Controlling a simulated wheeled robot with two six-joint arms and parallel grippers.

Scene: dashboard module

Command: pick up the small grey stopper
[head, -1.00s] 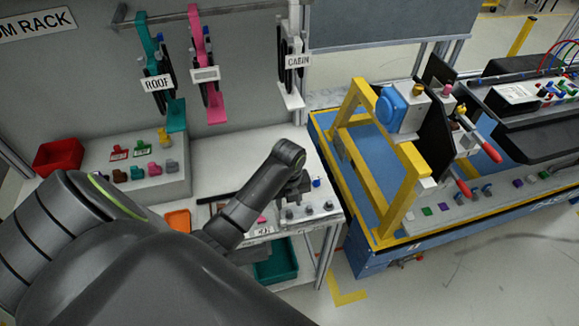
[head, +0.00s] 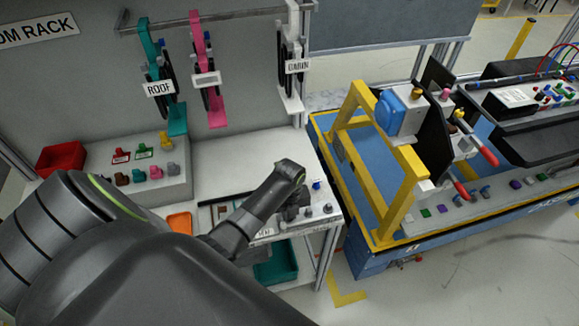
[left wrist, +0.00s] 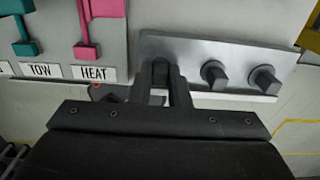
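A row of dark grey stoppers sits on a metal strip at the front right of the white bench. Two stand free in the head view, a middle one (head: 309,211) and a right one (head: 328,208); both also show in the left wrist view, the middle (left wrist: 213,75) and right (left wrist: 265,79). My left gripper (head: 291,212) is down at the left end of the row. In the left wrist view its fingers (left wrist: 161,80) stand either side of a dark piece, seemingly the left stopper, mostly hidden. Whether they grip it is unclear. My right gripper is out of view.
A blue knob (head: 316,184) stands behind the row. A green bin (head: 276,264) is below the bench, and an orange tray (head: 179,222) is left. A yellow frame (head: 409,165) rises on the blue table to the right. TOW and HEAT labels (left wrist: 93,73) lie left of the fingers.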

